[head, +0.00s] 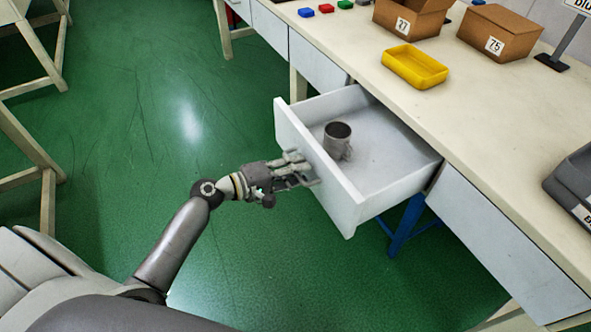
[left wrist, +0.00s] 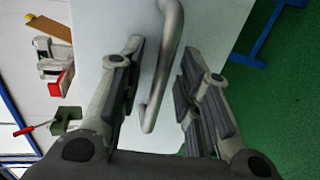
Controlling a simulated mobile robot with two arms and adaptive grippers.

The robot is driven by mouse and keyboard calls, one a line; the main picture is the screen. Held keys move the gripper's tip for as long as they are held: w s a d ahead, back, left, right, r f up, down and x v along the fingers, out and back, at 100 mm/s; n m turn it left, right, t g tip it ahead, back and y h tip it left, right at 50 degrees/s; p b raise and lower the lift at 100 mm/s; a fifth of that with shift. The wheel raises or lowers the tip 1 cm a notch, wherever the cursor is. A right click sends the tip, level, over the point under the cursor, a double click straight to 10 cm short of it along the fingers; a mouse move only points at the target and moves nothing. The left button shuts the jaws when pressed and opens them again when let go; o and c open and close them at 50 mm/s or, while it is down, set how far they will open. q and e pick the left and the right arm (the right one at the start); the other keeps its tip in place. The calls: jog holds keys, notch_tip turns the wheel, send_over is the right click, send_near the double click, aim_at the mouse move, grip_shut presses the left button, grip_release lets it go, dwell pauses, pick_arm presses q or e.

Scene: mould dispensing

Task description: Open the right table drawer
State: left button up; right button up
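The drawer (head: 339,206) with a white front is pulled well out from the table (head: 484,120), and its inside shows from above. A grey metal mug (head: 338,139) stands in it. My left gripper (head: 301,170) is at the outer face of the drawer front. In the left wrist view, the grey bar handle (left wrist: 167,60) of the drawer front (left wrist: 218,22) runs between the two fingers. The fingers are apart, with gaps beside the handle, so the gripper is open around it. In the head view the handle is mostly hidden by the gripper. My right gripper is not in view.
A yellow tray (head: 414,67), cardboard boxes (head: 497,33) and small coloured blocks stand on the tabletop. A closed drawer front (head: 505,243) is to the right of the open one. A blue post (head: 406,222) is under the table. The green floor (head: 130,130) at left is clear.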

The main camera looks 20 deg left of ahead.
pick_arm(q)
jog(key=v, duration=1.2)
jog(key=shift+f, duration=0.1)
